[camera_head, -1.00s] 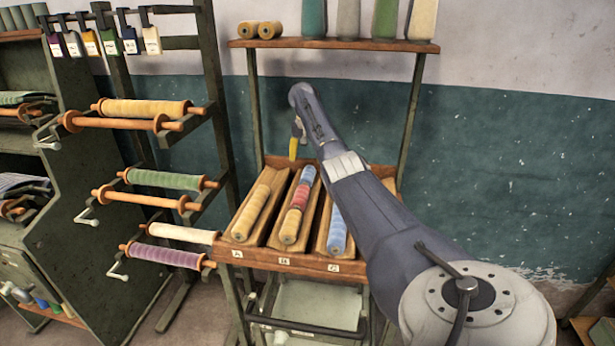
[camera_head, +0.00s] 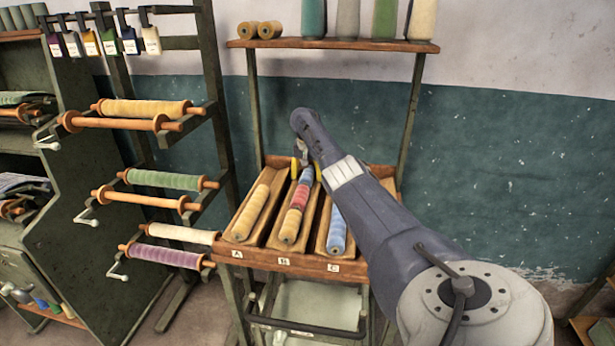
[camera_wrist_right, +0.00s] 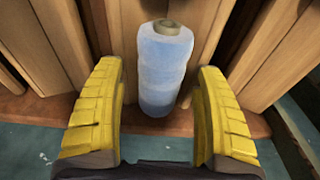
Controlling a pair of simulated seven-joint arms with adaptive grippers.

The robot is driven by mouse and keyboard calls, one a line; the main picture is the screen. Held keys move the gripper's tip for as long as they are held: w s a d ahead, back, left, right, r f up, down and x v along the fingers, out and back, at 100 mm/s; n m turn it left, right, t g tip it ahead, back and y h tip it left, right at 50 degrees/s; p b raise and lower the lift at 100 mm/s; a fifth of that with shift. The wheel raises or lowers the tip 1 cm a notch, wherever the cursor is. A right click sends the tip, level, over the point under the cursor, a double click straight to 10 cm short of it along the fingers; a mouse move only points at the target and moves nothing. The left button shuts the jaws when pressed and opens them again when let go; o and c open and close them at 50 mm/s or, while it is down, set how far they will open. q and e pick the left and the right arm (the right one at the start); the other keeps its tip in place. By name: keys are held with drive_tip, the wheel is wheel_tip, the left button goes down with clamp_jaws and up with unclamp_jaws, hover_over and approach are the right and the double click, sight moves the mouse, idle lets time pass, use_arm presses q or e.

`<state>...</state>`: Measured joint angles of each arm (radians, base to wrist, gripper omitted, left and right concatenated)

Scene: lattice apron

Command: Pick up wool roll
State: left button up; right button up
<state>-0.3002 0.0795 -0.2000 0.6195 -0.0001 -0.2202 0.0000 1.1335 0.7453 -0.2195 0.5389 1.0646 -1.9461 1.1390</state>
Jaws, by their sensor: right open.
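My right gripper (camera_head: 305,170) is over the back end of the middle lane of the sloped wooden rack, marked B. In the right wrist view its yellow fingers (camera_wrist_right: 160,115) are open, one on each side of a pale blue wool roll (camera_wrist_right: 162,75), with gaps visible beside it. In the head view this blue roll (camera_head: 307,176) is at the back of lane B, partly hidden by the gripper. A red roll (camera_head: 300,196) and a tan roll (camera_head: 291,226) lie in front of it. My left gripper is not in view.
Lane A holds tan wool (camera_head: 250,212) and lane C holds blue wool (camera_head: 337,230), beside low wooden dividers. A shelf (camera_head: 330,44) with cones spans above the rack. A frame of wool-wound rods (camera_head: 165,180) stands to the left.

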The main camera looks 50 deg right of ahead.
drive_tip(key=c, duration=1.3)
drive_tip(key=shift+c, duration=0.2)
drive_tip(key=shift+a+r, duration=0.1)
